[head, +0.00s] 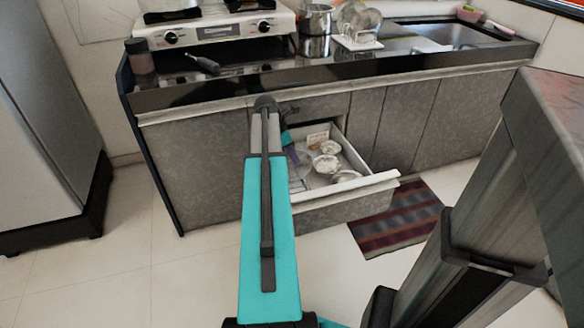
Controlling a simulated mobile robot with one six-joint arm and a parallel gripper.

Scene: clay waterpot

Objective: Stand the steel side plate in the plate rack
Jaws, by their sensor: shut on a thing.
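The plate rack (358,43) is a white wire rack on the counter beside the sink, with rounded dishes standing in it. My arm reaches out to the counter front and bends down at the open drawer (378,186). My gripper (290,149) is at the drawer's left side, small and mostly hidden behind my arm. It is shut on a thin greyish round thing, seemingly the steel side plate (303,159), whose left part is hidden. I cannot tell whether the plate touches the drawer floor.
Several bowls (327,164) and a small box sit in the drawer. The counter holds a gas stove (215,28), a dark jar (140,58), a black-handled utensil (204,64) and a steel pot (316,18). A striped mat (398,222) lies on the floor. A fridge stands left.

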